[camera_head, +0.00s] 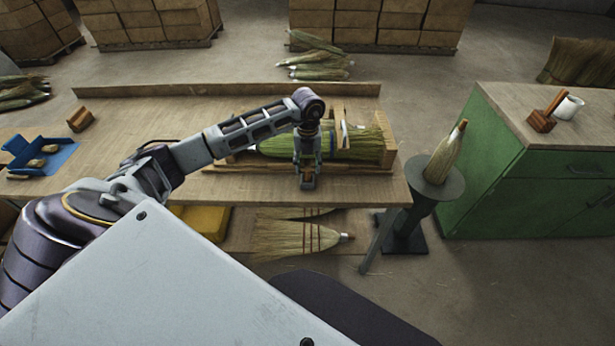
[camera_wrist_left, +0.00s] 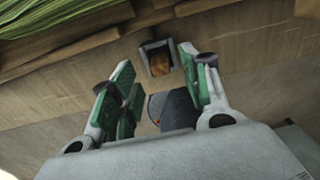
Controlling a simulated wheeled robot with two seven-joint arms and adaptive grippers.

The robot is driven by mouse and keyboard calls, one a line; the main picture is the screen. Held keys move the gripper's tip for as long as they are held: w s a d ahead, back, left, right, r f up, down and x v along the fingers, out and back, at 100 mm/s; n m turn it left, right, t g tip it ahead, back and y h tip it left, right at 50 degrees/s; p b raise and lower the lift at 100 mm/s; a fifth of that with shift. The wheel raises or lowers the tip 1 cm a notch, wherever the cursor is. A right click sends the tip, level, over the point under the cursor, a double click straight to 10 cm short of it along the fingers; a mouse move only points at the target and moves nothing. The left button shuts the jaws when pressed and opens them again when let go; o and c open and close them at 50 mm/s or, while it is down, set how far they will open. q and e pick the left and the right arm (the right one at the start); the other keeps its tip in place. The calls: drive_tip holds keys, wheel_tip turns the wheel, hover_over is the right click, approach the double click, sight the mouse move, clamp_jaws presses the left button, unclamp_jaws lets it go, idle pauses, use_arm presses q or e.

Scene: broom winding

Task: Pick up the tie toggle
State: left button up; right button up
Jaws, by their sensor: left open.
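A small brown wooden piece in a grey square surround (camera_wrist_left: 158,60) lies between my left fingertips in the left wrist view; it may be the tie toggle, but I cannot tell for sure. My left gripper (camera_head: 308,184) points down at the front edge of the wooden tray (camera_head: 232,166) on the workbench. In the left wrist view its green-padded fingers (camera_wrist_left: 157,64) are apart, one on each side of the small piece. I cannot tell whether they touch it. In the head view the gripper hides this spot. My right gripper is not in view.
Green broom straw (camera_head: 360,143) lies in the tray behind the gripper. A wooden block (camera_head: 80,119) and a blue bin (camera_head: 38,157) are at the left. A round stand (camera_head: 447,187) holds a straw bundle by the bench's right end. A green cabinet (camera_head: 520,190) stands further right.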

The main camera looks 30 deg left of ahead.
sight(307, 170)
use_arm(q)
wheel_tip(307, 170, down, 3)
drive_tip(key=shift+r+p, duration=0.1)
drive_tip(key=shift+p, duration=0.2)
drive_tip(key=shift+f, duration=0.7)
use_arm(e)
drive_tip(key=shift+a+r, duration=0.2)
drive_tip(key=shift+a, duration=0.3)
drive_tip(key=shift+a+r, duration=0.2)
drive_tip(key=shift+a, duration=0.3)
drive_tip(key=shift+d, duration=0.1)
use_arm(q)
drive_tip(key=c, duration=0.7)
drive_tip(key=shift+c, duration=0.9)
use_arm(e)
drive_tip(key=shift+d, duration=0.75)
